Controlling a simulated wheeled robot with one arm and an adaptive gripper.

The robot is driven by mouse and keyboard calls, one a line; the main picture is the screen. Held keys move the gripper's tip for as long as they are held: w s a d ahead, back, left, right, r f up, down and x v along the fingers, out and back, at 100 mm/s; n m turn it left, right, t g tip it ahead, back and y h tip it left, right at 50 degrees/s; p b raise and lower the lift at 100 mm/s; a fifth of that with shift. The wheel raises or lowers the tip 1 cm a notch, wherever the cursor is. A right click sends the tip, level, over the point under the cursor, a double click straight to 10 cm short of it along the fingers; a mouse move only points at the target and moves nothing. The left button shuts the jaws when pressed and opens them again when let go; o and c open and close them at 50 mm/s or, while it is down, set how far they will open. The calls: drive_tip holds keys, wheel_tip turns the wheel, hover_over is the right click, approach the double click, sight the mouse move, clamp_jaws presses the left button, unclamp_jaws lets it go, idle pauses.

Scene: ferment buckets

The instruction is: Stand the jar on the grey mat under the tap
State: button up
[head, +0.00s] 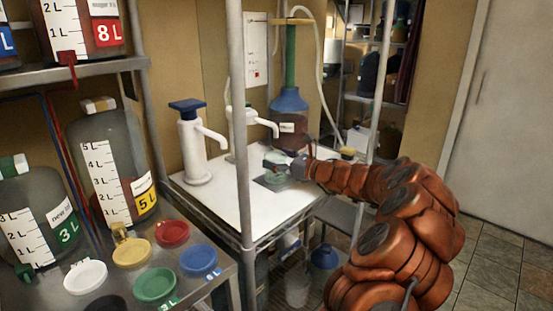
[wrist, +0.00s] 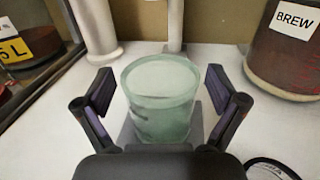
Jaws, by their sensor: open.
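The jar (wrist: 160,98) is pale green, translucent and upright, with an open-looking round top. It stands on the grey mat (wrist: 209,122) on the white counter, and the mat also shows in the head view (head: 265,184). My gripper (wrist: 160,92) is open, with one finger on each side of the jar and a visible gap on both sides. In the head view my gripper (head: 283,166) partly covers the jar. A white dispenser with a tap (head: 260,122) stands behind the mat, its spout above the jar's area. Its lower post (wrist: 175,22) shows behind the jar.
A second white dispenser with a blue top (head: 194,145) stands to the left. A bottle marked BREW (wrist: 285,55) stands close at right. A shelf post (head: 240,120) rises at the counter's front.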

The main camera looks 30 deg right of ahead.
drive_tip(key=shift+s+r, duration=0.1)
drive_tip(key=shift+r, duration=0.05)
drive_tip(key=v, duration=1.2)
drive_tip(key=shift+b, duration=0.3)
